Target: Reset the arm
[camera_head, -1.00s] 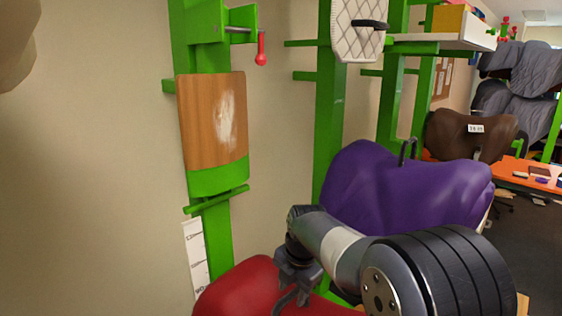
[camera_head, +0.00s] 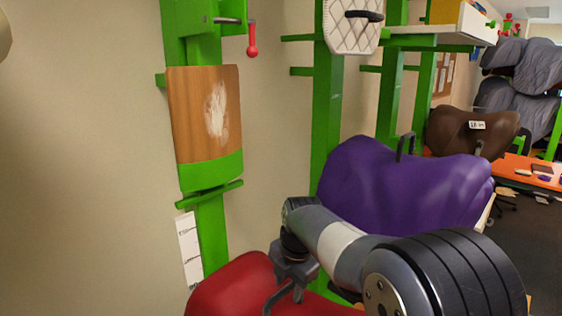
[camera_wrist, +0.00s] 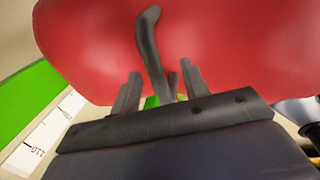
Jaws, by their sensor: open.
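My arm reaches in from the lower right in the head view. My gripper (camera_head: 287,290) points down over a red saddle (camera_head: 232,286). In the wrist view my gripper's two fingers (camera_wrist: 160,88) stand apart. The red saddle (camera_wrist: 85,50) fills the upper part of that view. A dark curved handle (camera_wrist: 150,50) on the saddle rises between the fingers, and nothing shows the fingers pressed on it. The handle is partly hidden by my wrist in the head view.
A purple saddle (camera_head: 390,190) stands right behind my arm. A green post with a wooden panel (camera_head: 205,115) and a red-handled crank (camera_head: 252,40) is at the left. A brown saddle (camera_head: 470,128) and an orange table (camera_head: 530,172) are farther right. The wall at left is bare.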

